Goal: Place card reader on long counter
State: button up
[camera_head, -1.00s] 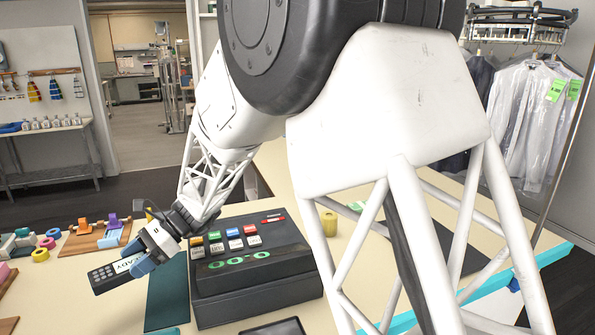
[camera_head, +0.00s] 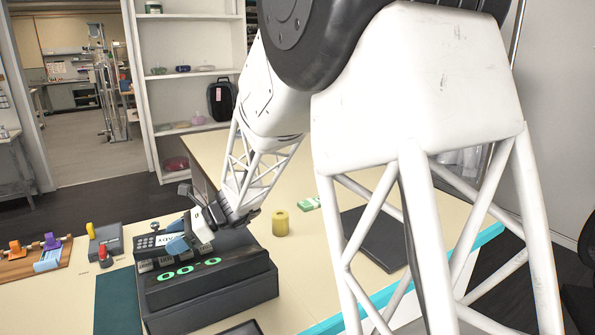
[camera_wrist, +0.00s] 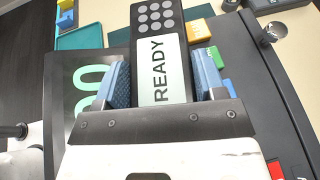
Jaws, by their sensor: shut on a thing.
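The card reader (camera_head: 162,240) is a dark handheld block with a keypad and a pale screen reading READY. My gripper (camera_head: 190,236) is shut on it and holds it over the cash register (camera_head: 215,285). In the wrist view the card reader (camera_wrist: 160,60) sits between the two blue finger pads of my gripper (camera_wrist: 162,85), screen and keypad showing. The long counter (camera_head: 295,270) is cream with a turquoise edge and runs under the register and toward the back.
The dark register stands below the gripper. A yellow roll (camera_head: 280,222), a green-and-white packet (camera_head: 308,203) and a dark flat pad (camera_head: 375,238) lie to its right. A teal mat (camera_head: 117,300) lies left. The counter's back stretch looks clear. White shelves (camera_head: 190,75) stand behind.

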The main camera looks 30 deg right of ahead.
jog(key=d+m+t, duration=0.1)
jog(key=d, duration=0.3)
jog(key=d+m+t+h, duration=0.1)
jog(key=d+t, duration=0.1)
jog(key=d, duration=0.3)
jog(key=d+m+t, duration=0.1)
jog(key=d+m, duration=0.1)
jog(key=d, duration=0.2)
jog(key=shift+s+d+h, duration=0.3)
jog(key=shift+s+d, duration=0.1)
jog(key=s+d+m+t+h, duration=0.3)
jog(key=s+d+m+t, duration=0.1)
jog(key=d, duration=0.9)
jog(key=m+t+h, duration=0.2)
jog(key=m+h, duration=0.2)
send_over(323, 264)
notch_tip(323, 264, down, 5)
jog(key=shift+s+f, duration=0.1)
jog(key=shift+f, duration=0.15)
jog(key=shift+f, duration=2.05)
jog(key=shift+f, duration=1.95)
